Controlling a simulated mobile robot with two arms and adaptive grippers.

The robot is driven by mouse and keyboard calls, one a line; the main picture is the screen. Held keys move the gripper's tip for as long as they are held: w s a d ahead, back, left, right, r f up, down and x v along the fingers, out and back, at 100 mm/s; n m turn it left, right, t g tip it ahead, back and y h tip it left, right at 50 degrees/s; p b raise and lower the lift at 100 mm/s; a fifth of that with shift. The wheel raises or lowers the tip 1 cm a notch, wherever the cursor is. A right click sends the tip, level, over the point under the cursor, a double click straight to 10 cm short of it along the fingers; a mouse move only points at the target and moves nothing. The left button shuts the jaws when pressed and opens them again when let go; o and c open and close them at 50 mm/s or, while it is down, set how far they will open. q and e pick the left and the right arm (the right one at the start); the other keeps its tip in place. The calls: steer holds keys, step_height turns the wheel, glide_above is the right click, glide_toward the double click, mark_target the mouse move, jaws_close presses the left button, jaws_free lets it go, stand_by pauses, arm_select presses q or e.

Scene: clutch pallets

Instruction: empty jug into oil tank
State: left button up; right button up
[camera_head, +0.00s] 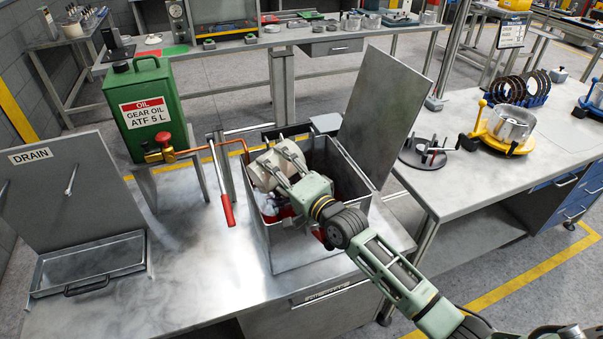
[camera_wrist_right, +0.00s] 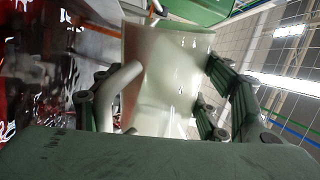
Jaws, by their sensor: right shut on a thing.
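A pale translucent jug (camera_head: 263,176) is in my right gripper (camera_head: 289,163), held tilted over the open grey metal tank (camera_head: 259,232). The jug also shows in the right wrist view (camera_wrist_right: 165,75), with its handle between the fingers; it looks mostly empty, with drops on its wall. Red wet surfaces show at the left of that view and inside the tank. The tank's grey lid (camera_head: 386,110) stands open at its right. A green gear oil can (camera_head: 150,90) stands behind left. My left gripper is not in view.
A red tap with a copper pipe (camera_head: 210,147) and a red-handled lever (camera_head: 227,208) stand left of the tank. A drain tray (camera_head: 90,262) lies further left. A bench (camera_head: 465,185) with fixtures is at the right. The steel top is clear between tray and tank.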

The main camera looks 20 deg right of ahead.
mark_target(298, 150)
steer(key=shift+d+f+m+b, duration=0.2)
steer(key=shift+m+b, duration=0.1)
steer(key=shift+m, duration=0.7)
stand_by(1.0)
steer(key=shift+w+d+r+m+p, duration=0.15)
steer(key=shift+r+m+p, duration=0.1)
steer(key=shift+m, duration=0.2)
steer(key=shift+d+r+m+p, duration=0.15)
steer(key=shift+r+m, duration=0.1)
steer(key=shift+m, duration=0.2)
stand_by(0.4)
steer(key=shift+d+r, duration=0.1)
steer(key=shift+d, duration=0.05)
steer(key=shift+w+d+r+m, duration=0.15)
steer(key=shift+d+r+m, duration=0.2)
steer(key=shift+m, duration=0.4)
steer(key=shift+w+d+r+m, duration=0.15)
steer(key=shift+d+r+m, duration=0.15)
steer(key=shift+m, duration=0.45)
steer(key=m, duration=0.1)
steer(key=d+m, duration=0.1)
steer(key=m, duration=0.1)
steer(key=shift+w+d+r+p, duration=0.35)
steer(key=shift+d+r+p, duration=0.05)
steer(key=d+m, duration=0.2)
steer(key=m, duration=0.1)
steer(key=shift+w+r+p, duration=0.2)
steer(key=shift+w+p, duration=0.15)
steer(key=shift+w, duration=0.05)
steer(key=shift+a, duration=0.1)
